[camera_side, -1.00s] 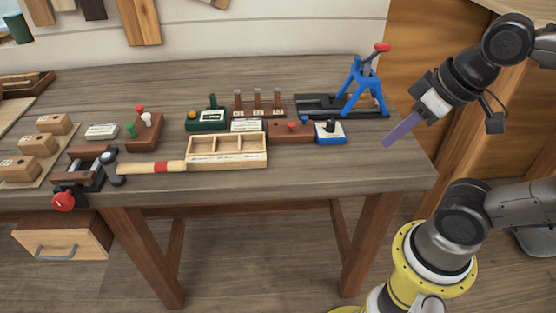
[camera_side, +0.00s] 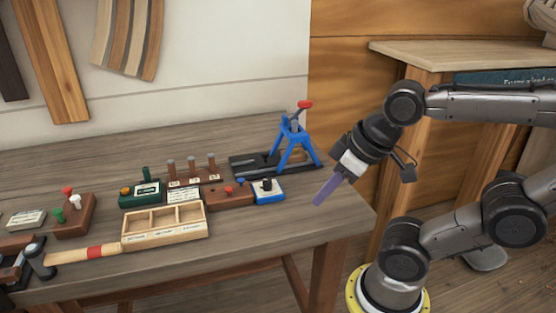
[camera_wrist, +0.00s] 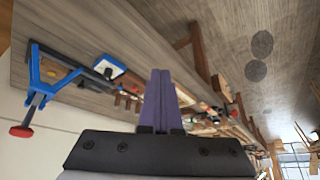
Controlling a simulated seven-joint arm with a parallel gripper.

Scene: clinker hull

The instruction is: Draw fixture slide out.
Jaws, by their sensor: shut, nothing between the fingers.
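A blue stand-like fixture (camera_side: 292,147) with a red-topped handle (camera_side: 305,104) stands on a black slide base (camera_side: 252,164) at the back right of the bench. In the wrist view the blue fixture (camera_wrist: 40,78) is at the left, with its black base (camera_wrist: 68,60) beside it. My gripper (camera_side: 317,203) has purple fingers and hangs over the bench's right end, right of and nearer the side camera than the fixture, apart from it. The fingers (camera_wrist: 160,75) are together and empty in the wrist view. Where the slide meets its base is too small to tell.
A blue-and-white box (camera_side: 268,191), a brown block with knobs (camera_side: 230,197), a green box (camera_side: 141,197) and a wooden compartment tray (camera_side: 165,236) stand left of the fixture. A mallet (camera_side: 80,256) lies farther left. The bench's right front corner is clear.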

